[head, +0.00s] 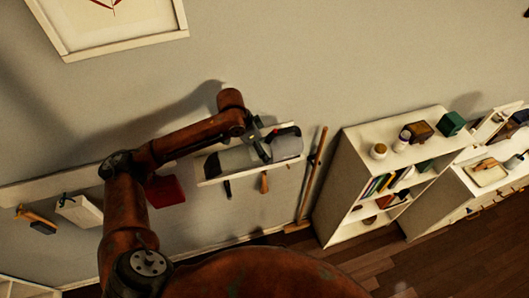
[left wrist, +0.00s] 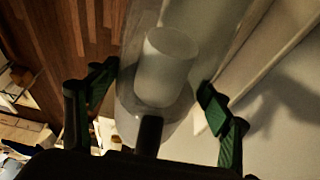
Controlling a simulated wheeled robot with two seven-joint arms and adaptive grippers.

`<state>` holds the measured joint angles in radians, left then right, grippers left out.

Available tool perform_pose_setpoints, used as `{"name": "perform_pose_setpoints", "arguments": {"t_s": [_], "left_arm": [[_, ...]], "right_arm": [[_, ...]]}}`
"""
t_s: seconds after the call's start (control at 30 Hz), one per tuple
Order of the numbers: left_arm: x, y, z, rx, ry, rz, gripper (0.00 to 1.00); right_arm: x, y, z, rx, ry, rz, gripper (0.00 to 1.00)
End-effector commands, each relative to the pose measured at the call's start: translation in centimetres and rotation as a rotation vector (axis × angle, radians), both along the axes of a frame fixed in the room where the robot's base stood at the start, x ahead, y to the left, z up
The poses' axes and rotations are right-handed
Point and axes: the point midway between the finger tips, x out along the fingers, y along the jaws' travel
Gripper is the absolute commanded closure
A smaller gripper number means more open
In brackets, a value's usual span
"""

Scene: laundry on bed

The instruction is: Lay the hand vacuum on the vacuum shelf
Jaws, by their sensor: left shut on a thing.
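The hand vacuum (head: 286,147) is a grey body with a dark part and a small red spot. It lies lengthwise along the white vacuum shelf (head: 213,181) on the wall; whether it touches the board I cannot tell. My left gripper (head: 262,146) is over the vacuum's middle, shut on it. In the left wrist view the green fingers of the left gripper (left wrist: 160,98) stand either side of the vacuum (left wrist: 168,62), which shows a pale cylinder and a dark stem. A pale board edge (left wrist: 270,62) runs beside it. My right gripper is not in view.
Brushes and a red dustpan (head: 166,191) hang below the shelf line. A broom (head: 312,180) leans on the wall to the right. A white bookcase (head: 345,185) with jars and books stands farther right. Wooden floor (head: 370,262) is clear before it.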

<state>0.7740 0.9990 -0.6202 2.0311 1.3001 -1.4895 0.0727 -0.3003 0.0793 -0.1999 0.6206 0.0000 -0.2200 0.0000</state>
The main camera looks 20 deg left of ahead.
Motion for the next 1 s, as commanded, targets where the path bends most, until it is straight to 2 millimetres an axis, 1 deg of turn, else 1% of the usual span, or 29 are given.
{"name": "perform_pose_setpoints", "arguments": {"t_s": [0.03,0.6,0.8,1.0], "left_arm": [[0.5,0.2,0.3,-0.003,-0.007,0.001,0.85],[4.1,2.9,-0.1,-0.002,-0.007,0.002,0.85],[4.1,2.9,-1.6,-0.003,-0.006,-0.001,0.85],[4.1,2.9,-2.5,-0.001,-0.007,0.000,0.85]], "right_arm": [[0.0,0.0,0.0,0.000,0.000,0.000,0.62],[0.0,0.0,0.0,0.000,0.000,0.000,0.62],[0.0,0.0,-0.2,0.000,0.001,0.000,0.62],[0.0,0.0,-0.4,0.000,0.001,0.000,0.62]]}}
